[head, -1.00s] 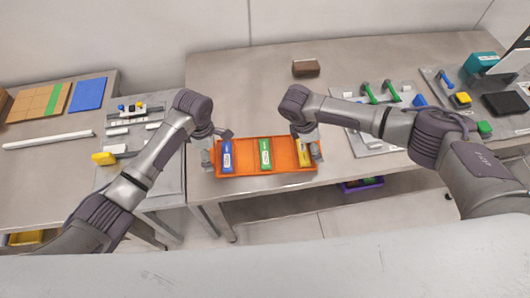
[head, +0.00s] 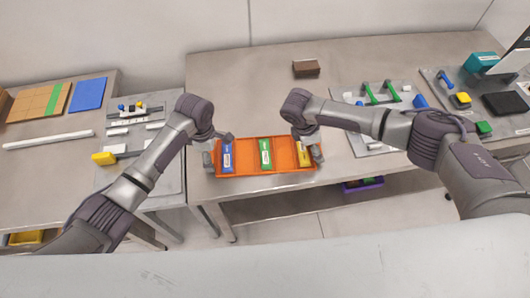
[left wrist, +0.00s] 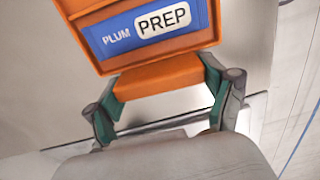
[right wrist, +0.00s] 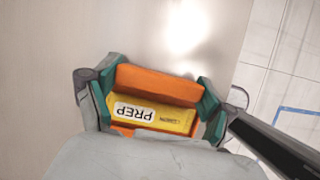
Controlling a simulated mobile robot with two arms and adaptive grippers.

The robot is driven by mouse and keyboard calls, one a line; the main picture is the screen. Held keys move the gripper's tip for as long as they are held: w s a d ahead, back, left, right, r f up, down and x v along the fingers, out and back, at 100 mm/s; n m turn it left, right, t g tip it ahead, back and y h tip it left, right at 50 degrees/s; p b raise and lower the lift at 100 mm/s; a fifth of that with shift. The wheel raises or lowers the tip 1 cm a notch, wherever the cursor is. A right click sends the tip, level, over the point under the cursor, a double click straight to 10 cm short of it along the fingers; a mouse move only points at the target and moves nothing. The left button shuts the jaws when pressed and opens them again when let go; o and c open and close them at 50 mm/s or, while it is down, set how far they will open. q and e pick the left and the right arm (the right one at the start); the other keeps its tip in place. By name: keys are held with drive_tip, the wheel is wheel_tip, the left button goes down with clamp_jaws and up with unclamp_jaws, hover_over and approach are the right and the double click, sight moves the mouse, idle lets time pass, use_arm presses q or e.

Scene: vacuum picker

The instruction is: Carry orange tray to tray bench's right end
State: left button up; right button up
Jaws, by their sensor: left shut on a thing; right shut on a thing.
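The orange tray (head: 245,152) is at the front left of the long steel bench. It holds a blue pack (head: 227,158), a green pack (head: 265,155) and a yellow pack (head: 304,154). My left gripper (head: 212,158) is shut on the tray's left end. In the left wrist view its fingers (left wrist: 160,95) clasp the orange end beside the blue pack marked PLUM PREP. My right gripper (head: 317,152) is shut on the right end. In the right wrist view its fingers (right wrist: 152,100) sit either side of the orange end, by the yellow pack. I cannot tell whether the tray touches the bench.
A brown block (head: 306,68) lies on the bench behind the tray. Grey boards with green-handled parts (head: 380,95) and a black item (head: 505,103) occupy the bench's right side. A purple bin (head: 362,185) is below.

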use_arm(q)
drive_tip(key=shift+r, duration=0.1)
wheel_tip(320, 180, up, 5)
drive_tip(key=p, duration=0.5)
use_arm(e)
wheel_tip(320, 180, up, 5)
drive_tip(key=shift+r, duration=0.1)
